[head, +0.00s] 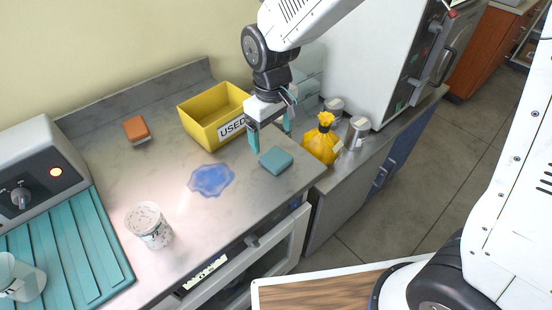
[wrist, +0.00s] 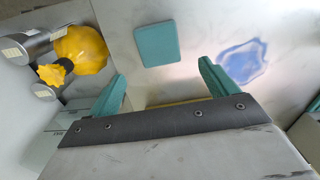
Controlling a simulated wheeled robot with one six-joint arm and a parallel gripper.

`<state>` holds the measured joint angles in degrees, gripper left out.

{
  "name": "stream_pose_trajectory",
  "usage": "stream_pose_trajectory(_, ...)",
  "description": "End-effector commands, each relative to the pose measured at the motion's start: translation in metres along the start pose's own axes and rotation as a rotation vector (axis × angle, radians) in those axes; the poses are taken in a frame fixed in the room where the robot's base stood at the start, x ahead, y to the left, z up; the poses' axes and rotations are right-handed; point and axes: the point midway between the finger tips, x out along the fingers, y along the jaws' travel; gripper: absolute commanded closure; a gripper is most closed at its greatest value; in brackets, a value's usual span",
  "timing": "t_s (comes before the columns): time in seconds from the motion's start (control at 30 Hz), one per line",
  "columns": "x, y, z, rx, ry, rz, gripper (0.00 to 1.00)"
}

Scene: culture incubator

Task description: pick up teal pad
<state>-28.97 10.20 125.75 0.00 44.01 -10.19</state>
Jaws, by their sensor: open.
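The teal pad (head: 276,160) lies flat on the grey counter near its front right edge, a small rounded block. In the wrist view the pad (wrist: 157,45) lies beyond the fingertips, roughly centred between them. My gripper (head: 270,138) is open and empty, with teal fingers pointing down. It is above the counter, just behind the pad and apart from it. Both fingers also show in the wrist view (wrist: 163,83).
A yellow bin marked USED (head: 205,133) stands behind my gripper. A blue spill (head: 211,180) lies left of the pad. An orange sponge (head: 135,127) and a white cup (head: 150,227) stand farther left.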

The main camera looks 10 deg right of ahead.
Motion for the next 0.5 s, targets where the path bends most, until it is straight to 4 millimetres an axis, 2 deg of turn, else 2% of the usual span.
stream_pose_trajectory(0.4,0.056,0.000,0.008,0.002,-0.005,-0.001,0.15)
stream_pose_trajectory(0.5,0.064,0.000,0.008,0.002,-0.003,0.000,0.15)
